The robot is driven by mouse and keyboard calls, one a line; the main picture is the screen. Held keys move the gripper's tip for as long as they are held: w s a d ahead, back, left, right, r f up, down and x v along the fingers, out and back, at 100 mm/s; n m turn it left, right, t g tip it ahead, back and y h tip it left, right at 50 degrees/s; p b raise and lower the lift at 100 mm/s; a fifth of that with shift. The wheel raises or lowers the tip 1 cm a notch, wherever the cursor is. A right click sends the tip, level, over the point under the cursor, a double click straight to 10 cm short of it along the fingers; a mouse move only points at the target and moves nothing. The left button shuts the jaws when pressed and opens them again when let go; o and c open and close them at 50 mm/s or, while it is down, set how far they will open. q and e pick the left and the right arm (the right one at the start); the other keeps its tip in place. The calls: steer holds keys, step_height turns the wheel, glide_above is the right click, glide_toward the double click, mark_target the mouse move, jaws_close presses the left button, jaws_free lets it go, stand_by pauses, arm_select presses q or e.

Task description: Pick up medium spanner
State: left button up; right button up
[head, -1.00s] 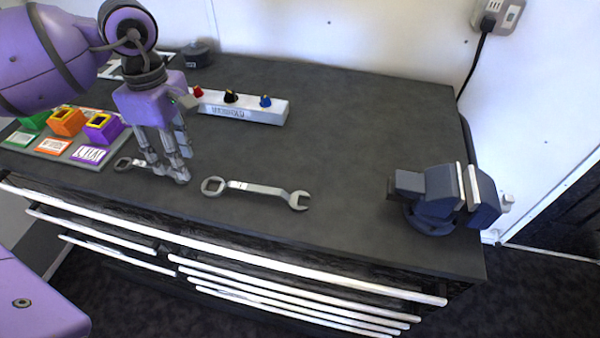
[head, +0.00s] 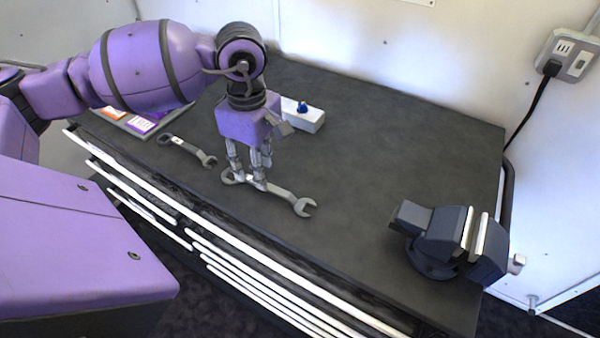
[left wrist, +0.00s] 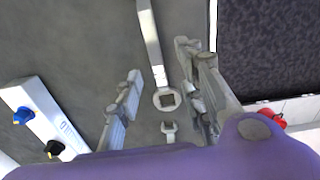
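Two grey spanners lie flat on the dark worktop; I cannot tell for certain which is the medium one. The longer spanner (head: 286,195) has its open jaw to the right and its ring end at my left gripper (head: 252,184). The shorter-looking spanner (head: 190,149) lies to the left. In the left wrist view the fingers of my left gripper (left wrist: 163,72) are apart, with the longer spanner's ring end (left wrist: 167,99) between them and the other spanner's jaw (left wrist: 168,128) below. I cannot tell if the fingers touch the worktop. My right gripper is out of view.
A blue-grey vise (head: 440,240) stands at the worktop's right end. A white control box (head: 306,118) with knobs lies behind my left gripper, partly hidden. A tray with coloured labels (head: 138,124) is at the left. The worktop (head: 380,160) between gripper and vise is clear.

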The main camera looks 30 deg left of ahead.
arm_select(q)
steer(key=f, duration=0.3)
steer(key=d+f, duration=0.1)
steer(key=shift+w+f+p, duration=0.2)
steer(key=shift+w+p, duration=0.05)
steer(key=shift+p, duration=0.15)
steer(key=shift+f, duration=0.35)
steer(key=shift+c, duration=0.4)
jaws_close()
